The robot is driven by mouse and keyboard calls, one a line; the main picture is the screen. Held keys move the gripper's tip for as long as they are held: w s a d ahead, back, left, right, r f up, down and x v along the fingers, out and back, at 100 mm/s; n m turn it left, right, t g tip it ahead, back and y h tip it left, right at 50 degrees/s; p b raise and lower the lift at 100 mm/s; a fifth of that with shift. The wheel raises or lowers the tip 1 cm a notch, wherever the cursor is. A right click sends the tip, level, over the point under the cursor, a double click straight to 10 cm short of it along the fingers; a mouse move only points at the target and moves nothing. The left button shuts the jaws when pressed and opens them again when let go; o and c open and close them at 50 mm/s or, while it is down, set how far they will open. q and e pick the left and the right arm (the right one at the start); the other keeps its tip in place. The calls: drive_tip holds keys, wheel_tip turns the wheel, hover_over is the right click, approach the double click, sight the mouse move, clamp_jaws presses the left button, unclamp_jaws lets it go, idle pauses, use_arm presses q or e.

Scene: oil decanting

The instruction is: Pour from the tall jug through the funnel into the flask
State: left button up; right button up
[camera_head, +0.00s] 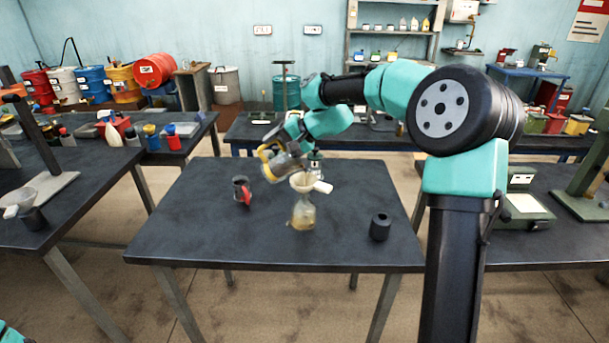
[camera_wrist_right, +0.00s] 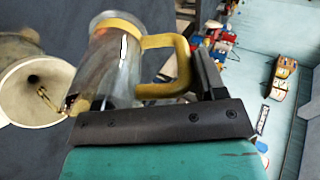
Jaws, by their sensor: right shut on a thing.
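The tall jug (camera_head: 280,164) is clear with a yellow rim and handle. My right gripper (camera_head: 299,143) is shut on it and holds it tilted above the table, its lower end toward the funnel. In the right wrist view the jug (camera_wrist_right: 112,65) lies tipped beside the cream funnel (camera_wrist_right: 22,80), and a thin amber streak shows inside the funnel. In the head view the funnel (camera_head: 303,182) sits in the neck of the glass flask (camera_head: 303,213), which stands upright with amber liquid in its lower part. My left gripper is not in view.
A dark mug with a red handle (camera_head: 242,190) stands left of the flask. A black cylinder (camera_head: 380,227) stands to the right. A small metal vessel (camera_head: 316,164) is behind the funnel. The front of the table (camera_head: 270,252) is clear.

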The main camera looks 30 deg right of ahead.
sight(264, 156)
drive_tip(key=shift+s+d+f+t+y+b, duration=0.2)
drive_tip(key=shift+d+t+y+b, duration=0.15)
drive_tip(key=shift+y+b, duration=0.5)
idle(1.4)
drive_tip(key=shift+w+a+r+g+h, duration=0.3)
drive_tip(key=shift+a+g+h, duration=0.2)
drive_tip(key=shift+h, duration=0.35)
drive_tip(key=shift+g+h, duration=0.25)
drive_tip(key=shift+h, duration=0.35)
drive_tip(key=shift+w+a+r, duration=0.1)
drive_tip(key=shift+a, duration=0.05)
drive_tip(key=shift+a, duration=0.1)
drive_tip(key=shift+w+a+f+g+h+p, duration=0.3)
drive_tip(key=shift+a+f+g+h+p, duration=0.25)
drive_tip(key=shift+h, duration=0.45)
drive_tip(key=shift+w+a+f+g+h+p, duration=0.3)
drive_tip(key=shift+w+a+f+g+h, duration=0.25)
drive_tip(key=shift+a+f+h, duration=0.15)
drive_tip(key=shift+a+f, duration=0.1)
drive_tip(key=shift+f, duration=0.3)
